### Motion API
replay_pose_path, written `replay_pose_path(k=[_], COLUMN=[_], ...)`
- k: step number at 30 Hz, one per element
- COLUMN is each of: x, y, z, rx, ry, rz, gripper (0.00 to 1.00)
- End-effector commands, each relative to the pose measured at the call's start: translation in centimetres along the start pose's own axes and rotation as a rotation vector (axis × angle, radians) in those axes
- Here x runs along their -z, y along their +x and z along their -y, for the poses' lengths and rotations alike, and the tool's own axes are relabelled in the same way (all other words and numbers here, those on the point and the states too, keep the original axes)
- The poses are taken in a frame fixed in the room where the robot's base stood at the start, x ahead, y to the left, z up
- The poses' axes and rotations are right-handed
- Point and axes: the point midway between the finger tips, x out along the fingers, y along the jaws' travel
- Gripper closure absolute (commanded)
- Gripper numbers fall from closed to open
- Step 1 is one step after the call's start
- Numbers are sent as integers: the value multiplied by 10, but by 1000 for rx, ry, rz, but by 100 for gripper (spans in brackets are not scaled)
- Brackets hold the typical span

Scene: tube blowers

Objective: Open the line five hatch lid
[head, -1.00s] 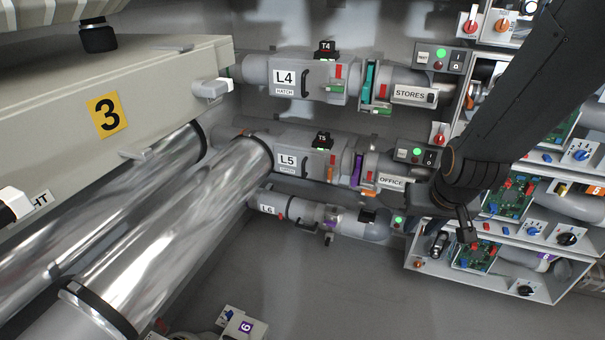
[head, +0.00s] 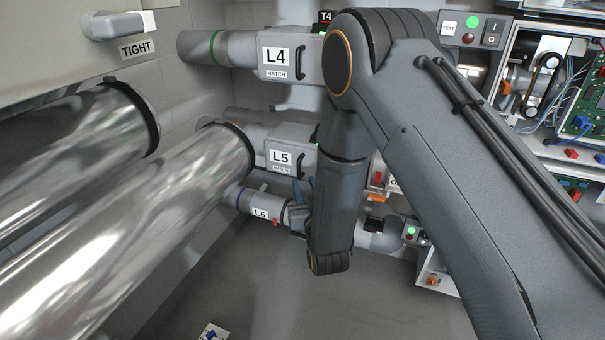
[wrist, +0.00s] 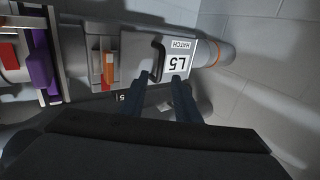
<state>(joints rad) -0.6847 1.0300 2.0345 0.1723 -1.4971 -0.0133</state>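The line five hatch lid (head: 281,157) is a grey panel with a white L5 HATCH label and a dark bar handle (head: 300,164). It looks closed. In the wrist view the label (wrist: 190,63) appears upside down, with the handle (wrist: 157,60) beside it. My gripper (head: 304,187) is just below the handle in the head view. In the wrist view my gripper (wrist: 159,80) is open, its two blue-grey fingers apart, with the handle just beyond the tips and roughly between them. I cannot tell whether they touch it. My arm hides the pipe right of the lid.
The L4 line (head: 277,57) runs above and the L6 line (head: 262,212) below. Large shiny pipes (head: 170,190) fill the left. An orange-and-red latch (wrist: 108,68) and a purple ring (wrist: 40,75) sit along the L5 pipe.

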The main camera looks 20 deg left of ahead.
Motion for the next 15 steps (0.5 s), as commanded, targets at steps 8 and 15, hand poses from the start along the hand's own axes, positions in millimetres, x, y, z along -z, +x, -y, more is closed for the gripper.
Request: replay_pose_path(k=[8,15], x=[1,1], y=[43,65], z=[0,-2], rx=[1,-1], ry=[1,0], rz=[-1,1], gripper=[71,71])
